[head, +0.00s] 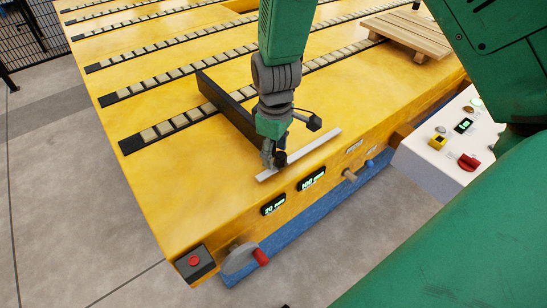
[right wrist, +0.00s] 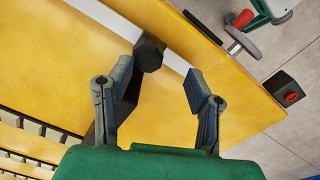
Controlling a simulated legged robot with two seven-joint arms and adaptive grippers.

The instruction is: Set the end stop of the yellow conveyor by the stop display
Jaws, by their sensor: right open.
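The yellow conveyor (head: 175,195) fills the middle of the head view. Its end stop is a dark upright bar (head: 226,108) lying across the deck, with its near end hidden behind my right gripper (head: 273,154). In the right wrist view a dark faceted knob (right wrist: 149,53) sits by the pale rail (right wrist: 178,63). My right gripper (right wrist: 160,82) is open; the knob lies just past its fingertips, closer to the left finger, and nothing is clamped. Two lit displays are on the front face: one (head: 273,204) seems to read 20 mm, the other (head: 312,179) perhaps 160 mm. My left gripper is out of view.
A crank wheel with a red handle (head: 260,257) and a red-button box (head: 195,263) are at the near corner. A white control box (head: 445,150) with a red knob stands at right. A wooden pallet (head: 410,32) lies on the deck.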

